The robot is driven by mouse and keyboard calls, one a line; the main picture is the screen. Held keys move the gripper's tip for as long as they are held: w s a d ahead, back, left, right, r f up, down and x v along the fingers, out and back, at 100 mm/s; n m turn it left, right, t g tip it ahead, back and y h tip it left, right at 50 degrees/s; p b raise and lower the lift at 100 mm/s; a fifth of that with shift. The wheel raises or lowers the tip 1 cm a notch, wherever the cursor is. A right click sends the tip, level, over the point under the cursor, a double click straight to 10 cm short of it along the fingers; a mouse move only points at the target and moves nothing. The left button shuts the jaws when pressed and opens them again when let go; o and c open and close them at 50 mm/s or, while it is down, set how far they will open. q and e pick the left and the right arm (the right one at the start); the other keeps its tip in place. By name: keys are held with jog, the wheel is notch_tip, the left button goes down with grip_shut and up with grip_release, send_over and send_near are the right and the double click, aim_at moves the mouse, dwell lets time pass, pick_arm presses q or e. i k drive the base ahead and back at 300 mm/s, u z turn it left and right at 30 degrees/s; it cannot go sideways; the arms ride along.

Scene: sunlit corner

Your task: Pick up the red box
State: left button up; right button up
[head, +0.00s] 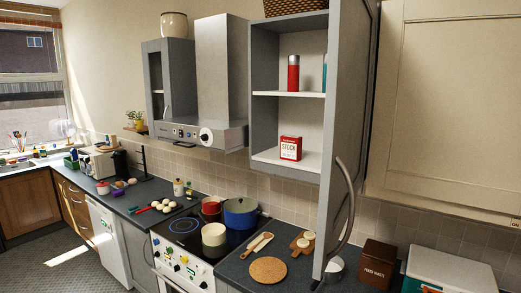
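The red box (291,148), with a white label reading "STOCK", stands upright on the lower white shelf of the open grey wall cabinet (264,97). Its front and one side show, and nothing covers it. The grey cabinet door (345,130) is swung open to the right of the box, with a curved metal handle. Neither of my grippers is in the head view.
A red bottle (293,75) stands on the shelf above, with a teal item partly hidden by the door. Below are a hob with pots (240,212), a round cork mat (268,270), wooden boards and a brown food waste bin (378,264). A range hood (222,85) is left of the cabinet.

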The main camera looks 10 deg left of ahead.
aim_at(291, 148)
jog(key=u, duration=1.2)
jog(key=i, duration=2.5)
jog(key=z, duration=2.35)
